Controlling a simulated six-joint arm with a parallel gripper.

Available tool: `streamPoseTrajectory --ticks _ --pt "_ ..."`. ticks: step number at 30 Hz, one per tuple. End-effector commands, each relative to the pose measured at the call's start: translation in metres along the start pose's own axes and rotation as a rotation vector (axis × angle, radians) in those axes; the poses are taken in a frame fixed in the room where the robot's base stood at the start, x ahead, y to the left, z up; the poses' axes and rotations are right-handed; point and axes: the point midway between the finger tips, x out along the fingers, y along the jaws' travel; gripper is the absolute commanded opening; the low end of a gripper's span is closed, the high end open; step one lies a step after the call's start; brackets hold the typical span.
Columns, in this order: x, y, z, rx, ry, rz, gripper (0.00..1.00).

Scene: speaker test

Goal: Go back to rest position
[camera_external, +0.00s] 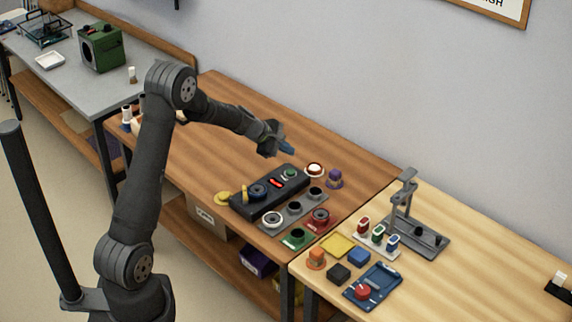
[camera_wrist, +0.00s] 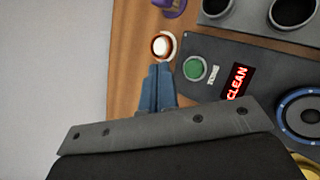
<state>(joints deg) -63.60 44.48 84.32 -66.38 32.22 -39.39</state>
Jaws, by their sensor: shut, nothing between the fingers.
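My gripper (camera_external: 286,148) is raised above the back of the wooden table, behind a dark test box. In the wrist view its blue fingers (camera_wrist: 158,72) are together with nothing held between them. The dark test box (camera_external: 268,192) lies below and in front of the gripper. In the wrist view the box (camera_wrist: 215,60) shows a green round button (camera_wrist: 194,68), a red lit "CLEAN" display (camera_wrist: 237,82) and a speaker (camera_wrist: 308,115).
A grey tray with round sockets (camera_external: 293,208) lies in front of the box. A purple piece (camera_external: 334,179) stands behind it. The right table holds a grey stand (camera_external: 407,200) and a blue tray (camera_external: 384,277). The wooden table left of the box (camera_external: 190,150) is largely clear.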

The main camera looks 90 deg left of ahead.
Motion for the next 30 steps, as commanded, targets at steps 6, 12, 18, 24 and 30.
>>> streamPoseTrajectory --ticks 6,12,18,24,30 --pt "0.000 0.000 0.000 0.000 0.000 0.000 0.00" --pt "0.007 -0.005 -0.005 -0.002 0.000 -0.002 0.00" --pt "0.000 0.001 0.001 0.003 -0.001 0.003 0.00" --pt "-0.019 0.014 0.014 0.001 -0.001 0.002 0.00" --pt "-0.026 0.019 0.019 0.001 0.000 0.000 0.00"
